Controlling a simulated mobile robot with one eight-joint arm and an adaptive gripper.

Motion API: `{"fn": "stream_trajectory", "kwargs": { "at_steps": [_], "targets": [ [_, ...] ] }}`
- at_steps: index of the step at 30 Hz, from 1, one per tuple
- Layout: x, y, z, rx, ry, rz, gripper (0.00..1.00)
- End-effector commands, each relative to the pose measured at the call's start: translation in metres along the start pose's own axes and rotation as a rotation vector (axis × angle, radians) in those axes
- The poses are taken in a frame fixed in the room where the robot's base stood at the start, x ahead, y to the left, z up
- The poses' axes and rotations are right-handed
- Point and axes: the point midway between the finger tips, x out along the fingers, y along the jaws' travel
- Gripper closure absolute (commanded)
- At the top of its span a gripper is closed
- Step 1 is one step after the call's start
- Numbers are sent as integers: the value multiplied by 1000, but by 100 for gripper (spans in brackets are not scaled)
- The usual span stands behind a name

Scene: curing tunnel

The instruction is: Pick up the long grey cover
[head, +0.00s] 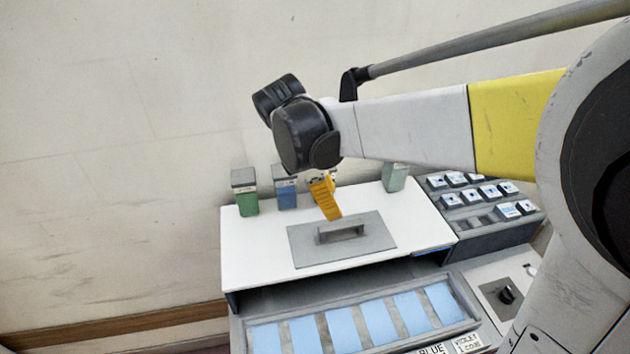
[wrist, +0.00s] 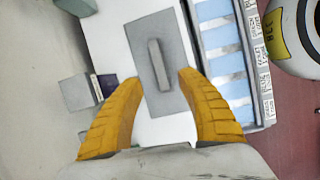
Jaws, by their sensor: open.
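The long grey cover (head: 308,247) is a flat grey plate with a raised bar handle (head: 342,232) across its middle, lying on top of the white housing (head: 245,265). In the wrist view the cover (wrist: 143,35) lies ahead of my gripper, its handle (wrist: 159,65) between the lines of the two fingers. My gripper (wrist: 157,74) has yellow fingers spread wide apart, with nothing between them. In the head view my gripper (head: 329,212) hangs over the back edge of the cover, above the housing. One finger hides most of the other there.
Green (head: 244,195) and blue (head: 286,190) canisters stand along the housing's back edge, with a pale green one (head: 395,178) at right. A keypad box (head: 485,205) is at right. Light blue panels (head: 378,321) lie in a tray in front.

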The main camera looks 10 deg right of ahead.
Motion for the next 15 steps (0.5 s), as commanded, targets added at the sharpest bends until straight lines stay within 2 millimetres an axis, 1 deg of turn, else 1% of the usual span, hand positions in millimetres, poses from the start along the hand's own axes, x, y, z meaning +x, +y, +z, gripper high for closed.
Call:
{"fn": "stream_trajectory", "kwargs": {
  "at_steps": [1, 5, 8, 12, 15],
  "targets": [
    [-2, 5, -4, -45, -16, -13, 55],
    [3, 9, -7, -108, -40, -33, 55],
    [18, 9, -8, -117, -43, -37, 55],
    [43, 8, -7, -116, -42, -36, 55],
    [54, 7, -6, -115, -42, -35, 55]
  ]
}}
